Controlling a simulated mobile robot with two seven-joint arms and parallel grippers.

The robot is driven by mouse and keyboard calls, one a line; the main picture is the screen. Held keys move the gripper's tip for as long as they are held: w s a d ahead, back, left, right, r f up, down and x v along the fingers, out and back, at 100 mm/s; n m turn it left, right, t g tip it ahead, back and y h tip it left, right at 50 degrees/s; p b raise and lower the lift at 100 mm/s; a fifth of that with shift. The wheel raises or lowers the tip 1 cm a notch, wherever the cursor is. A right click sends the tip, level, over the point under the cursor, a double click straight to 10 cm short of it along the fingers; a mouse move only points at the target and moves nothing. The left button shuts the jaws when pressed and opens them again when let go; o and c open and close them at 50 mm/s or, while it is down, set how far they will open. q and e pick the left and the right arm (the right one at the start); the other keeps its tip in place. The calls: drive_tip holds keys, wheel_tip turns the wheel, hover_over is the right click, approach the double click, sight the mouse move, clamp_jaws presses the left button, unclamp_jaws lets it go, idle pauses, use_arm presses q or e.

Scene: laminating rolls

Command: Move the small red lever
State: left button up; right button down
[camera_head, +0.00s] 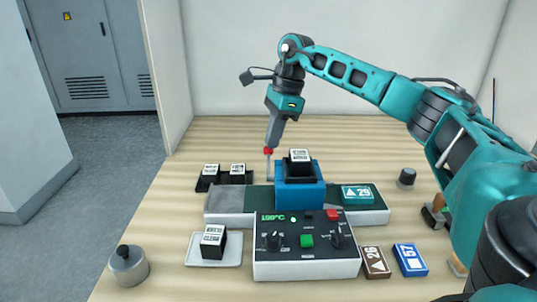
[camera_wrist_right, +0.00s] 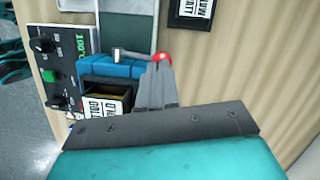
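The small red lever knob (camera_head: 268,150) tops a thin metal stem at the back left of the blue press (camera_head: 318,192). It also shows in the right wrist view (camera_wrist_right: 163,58), at the end of a metal rod. My right gripper (camera_head: 271,143) points down from above with its fingertips at the knob. In the wrist view its grey fingers (camera_wrist_right: 160,68) lie close together and partly cover the knob. They look shut, but I cannot tell whether they touch the knob. My left gripper is not in view.
A control panel (camera_head: 307,265) with dials and buttons stands in front of the press. A black labelled block sits in the press. A white tray (camera_head: 194,254) holds another. Dark holders (camera_head: 208,178) stand behind left. Cards (camera_head: 410,260) and a metal weight (camera_head: 128,266) lie in front.

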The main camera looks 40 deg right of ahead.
drive_tip(key=shift+a+f, duration=0.1)
wheel_tip(320, 180, down, 2)
drive_tip(key=shift+f+b, duration=0.15)
drive_tip(key=shift+b, duration=0.5)
drive_tip(key=d+p, duration=0.1)
drive_tip(key=s+d+r+p, duration=0.1)
drive_tip(key=shift+s+d+r, duration=0.15)
drive_tip(key=shift+d+r, duration=0.05)
drive_tip(key=shift+d, duration=0.2)
drive_tip(key=shift+r, duration=0.1)
